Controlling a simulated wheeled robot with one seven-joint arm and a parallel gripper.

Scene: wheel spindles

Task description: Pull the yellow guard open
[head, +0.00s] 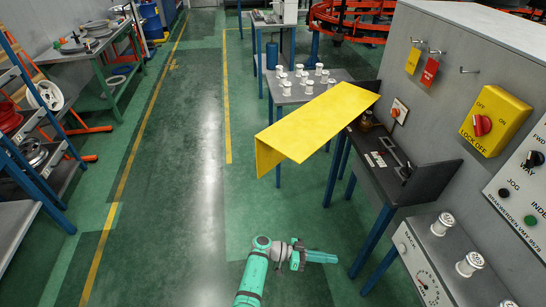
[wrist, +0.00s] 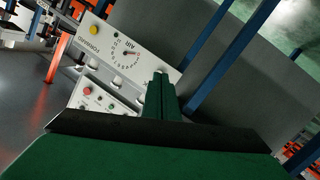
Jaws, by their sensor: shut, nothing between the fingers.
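The yellow guard (head: 318,118) is a long folded sheet with a downturned front flap. In the head view it juts out to the left from the dark workbench (head: 432,178), above and beyond my gripper. My gripper (head: 334,258) is at the lower middle of the head view, pointing right, apart from the guard. Its fingers are together and empty; in the wrist view the green fingers (wrist: 160,98) stand side by side in front of a grey panel. The guard does not show in the wrist view. The guard hides part of the bench behind it.
A grey wall panel at right carries a yellow lock-off switch (head: 495,120) and hanging tags (head: 429,71). A grey box with white knobs (head: 440,225) stands at lower right. A table of white spindles (head: 303,85) lies behind. Open green floor (head: 175,180) lies left.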

